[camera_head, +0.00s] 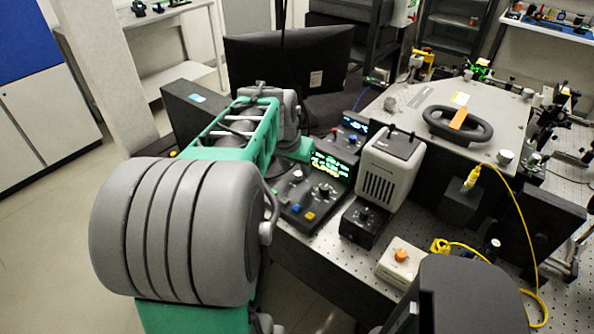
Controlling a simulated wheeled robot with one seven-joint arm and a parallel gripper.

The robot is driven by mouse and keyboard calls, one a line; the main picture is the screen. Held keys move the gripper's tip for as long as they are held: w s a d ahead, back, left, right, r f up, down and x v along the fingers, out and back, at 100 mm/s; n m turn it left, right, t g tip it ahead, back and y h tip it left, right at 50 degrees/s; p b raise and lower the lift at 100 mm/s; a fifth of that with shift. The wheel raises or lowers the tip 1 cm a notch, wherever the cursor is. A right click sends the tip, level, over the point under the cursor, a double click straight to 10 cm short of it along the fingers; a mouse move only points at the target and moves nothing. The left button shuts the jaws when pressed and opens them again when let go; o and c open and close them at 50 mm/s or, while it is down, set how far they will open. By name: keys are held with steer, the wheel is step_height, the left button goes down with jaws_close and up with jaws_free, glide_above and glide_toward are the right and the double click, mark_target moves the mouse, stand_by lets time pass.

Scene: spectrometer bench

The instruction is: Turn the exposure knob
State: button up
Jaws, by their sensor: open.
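Several knobs show on the bench, and I cannot read which one is the exposure knob. A black control unit (312,207) with a lit green display has a dark knob (324,190) and blue and yellow buttons. A small black box (361,222) with a knob on top stands to its right. A white box (401,263) with an orange knob (401,255) is nearer the front. My grey and green arm reaches over the left side of the bench, its far end close to the control unit. I cannot make out my gripper's fingers.
A grey vented box (391,171) stands behind the small black box. A large grey instrument (470,118) with a black handle is at the right. A yellow cable (518,222) runs down the right side. A dark monitor (290,58) stands behind my arm.

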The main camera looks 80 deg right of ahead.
mark_target(298, 176)
steer(key=shift+x, duration=1.3)
jaws_close()
